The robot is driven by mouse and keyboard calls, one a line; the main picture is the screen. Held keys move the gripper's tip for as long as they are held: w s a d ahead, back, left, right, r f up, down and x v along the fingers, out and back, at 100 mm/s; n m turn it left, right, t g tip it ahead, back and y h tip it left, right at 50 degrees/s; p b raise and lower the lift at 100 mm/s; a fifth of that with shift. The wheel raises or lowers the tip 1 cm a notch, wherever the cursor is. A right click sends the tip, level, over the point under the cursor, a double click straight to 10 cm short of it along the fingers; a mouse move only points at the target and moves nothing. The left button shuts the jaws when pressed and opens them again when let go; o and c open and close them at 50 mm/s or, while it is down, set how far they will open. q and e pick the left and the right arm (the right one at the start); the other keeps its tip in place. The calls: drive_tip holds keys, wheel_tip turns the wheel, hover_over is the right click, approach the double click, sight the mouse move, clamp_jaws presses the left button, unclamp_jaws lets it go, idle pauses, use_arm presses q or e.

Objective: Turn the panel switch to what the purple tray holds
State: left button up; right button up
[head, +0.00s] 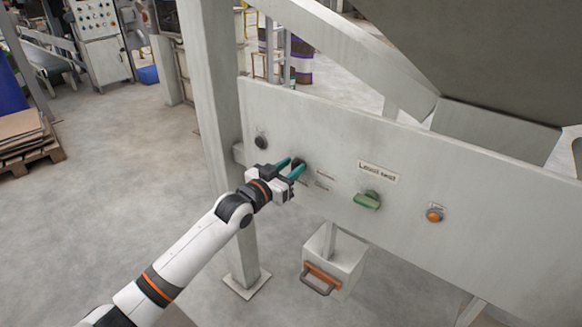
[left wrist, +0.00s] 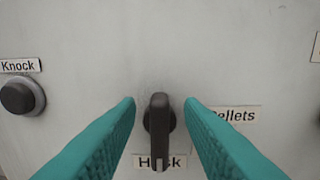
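The panel switch (left wrist: 159,125) is a black knob with a bar handle. In the left wrist view the bar stands vertical, and its lower end covers part of a label that reads like "Husk" (left wrist: 144,162). A "Pellets" label (left wrist: 236,115) is to its right, partly hidden by a finger. My left gripper (left wrist: 160,103) has its teal fingers on both sides of the switch, open, with gaps visible. In the head view, my left gripper (head: 292,168) is at the panel and partly hides the switch (head: 299,163). I cannot make out a purple tray. My right gripper is not in view.
The grey panel (head: 330,130) also carries a black knock button (head: 261,142), a green handle (head: 367,200) under a "Level test" label, and an orange button (head: 434,215). A box with an orange handle (head: 321,278) hangs below. A post (head: 215,110) stands left.

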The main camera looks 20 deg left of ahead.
use_arm(q)
drive_tip(key=shift+w, duration=0.25)
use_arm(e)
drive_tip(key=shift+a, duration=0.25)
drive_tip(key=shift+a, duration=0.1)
use_arm(q)
clamp_jaws()
